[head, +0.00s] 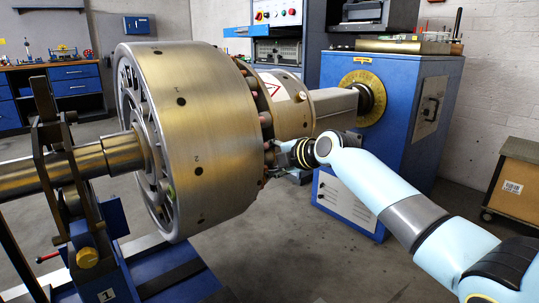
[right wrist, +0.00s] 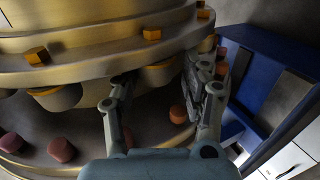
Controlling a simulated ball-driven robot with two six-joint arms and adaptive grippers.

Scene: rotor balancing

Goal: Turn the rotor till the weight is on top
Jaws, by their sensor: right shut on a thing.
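The rotor (head: 205,130) is a big brass-coloured drum on a horizontal shaft (head: 50,172), with dark holes and small marks on its rim. Its flange side shows in the right wrist view (right wrist: 95,65), with orange hex bolts, round studs and red-brown pegs (right wrist: 62,150). I cannot tell which part is the weight. My right gripper (head: 283,156) is at the rotor's right-hand flange, on the near side. In the right wrist view its fingers (right wrist: 160,95) straddle a round stud (right wrist: 160,76) under the flange and are shut on it. My left gripper is not in view.
A blue drive cabinet (head: 400,110) with a yellow dial (head: 362,92) stands right of the rotor. A bearing stand (head: 88,215) carries the shaft at left. A blue workbench (head: 60,85) is at the back left, and a wooden box (head: 515,185) at far right.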

